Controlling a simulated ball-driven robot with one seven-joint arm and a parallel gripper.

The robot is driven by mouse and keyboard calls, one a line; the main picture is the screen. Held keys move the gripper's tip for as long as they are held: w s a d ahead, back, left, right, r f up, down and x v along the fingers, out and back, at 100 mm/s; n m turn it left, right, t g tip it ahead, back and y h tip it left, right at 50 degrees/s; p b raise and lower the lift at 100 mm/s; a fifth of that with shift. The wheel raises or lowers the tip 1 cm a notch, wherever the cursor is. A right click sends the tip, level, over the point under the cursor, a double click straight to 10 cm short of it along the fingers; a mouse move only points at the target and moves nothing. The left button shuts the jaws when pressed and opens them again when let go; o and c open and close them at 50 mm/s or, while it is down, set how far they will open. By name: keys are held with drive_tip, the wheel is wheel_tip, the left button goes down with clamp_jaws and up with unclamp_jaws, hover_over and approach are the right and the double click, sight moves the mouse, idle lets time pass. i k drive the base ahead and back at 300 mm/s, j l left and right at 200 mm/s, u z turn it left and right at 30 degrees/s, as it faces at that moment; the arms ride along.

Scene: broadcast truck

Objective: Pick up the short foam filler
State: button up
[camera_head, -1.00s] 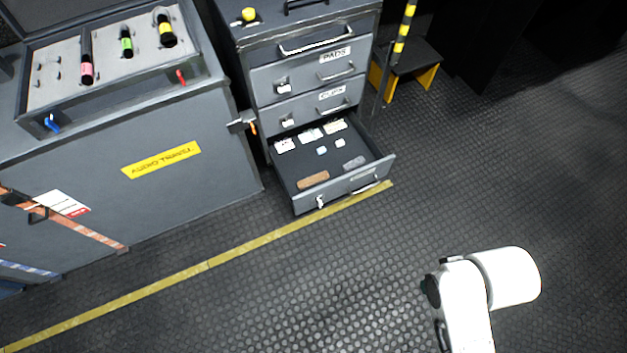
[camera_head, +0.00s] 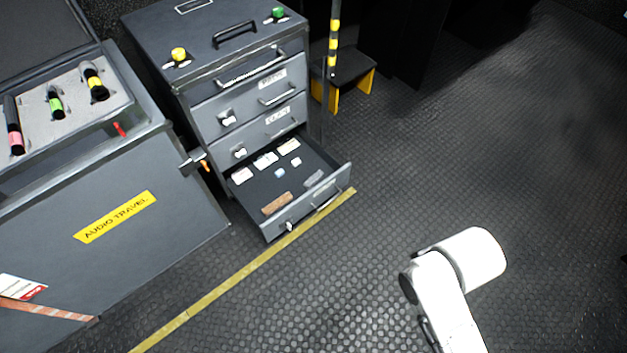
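An open bottom drawer (camera_head: 263,188) of a grey cabinet holds several small things. A brown-orange strip (camera_head: 276,203) lies near its front left, and a grey strip (camera_head: 314,178) lies near its front right. Two small pale blocks (camera_head: 280,173) (camera_head: 296,162) lie between them and the back. I cannot tell which of these is the short foam filler. My white arm (camera_head: 448,285) shows at the lower right, over the floor and apart from the drawer. My gripper's fingers do not show.
Pale cards (camera_head: 265,160) lie along the drawer's back. The closed drawers (camera_head: 250,127) are above it. A grey case (camera_head: 150,260) labelled AUDIO TRAVEL stands at left. A black step with yellow legs (camera_head: 343,70) and a striped pole (camera_head: 333,45) stand behind. The floor (camera_head: 540,170) at right is clear.

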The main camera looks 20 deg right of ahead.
sight(317, 175)
drive_tip(key=i+l, duration=0.15)
drive_tip(key=i, duration=0.35)
drive_tip(key=i+l, duration=0.15)
drive_tip(key=i, duration=0.35)
drive_tip(key=i+l+z, duration=0.1)
drive_tip(key=i, duration=0.4)
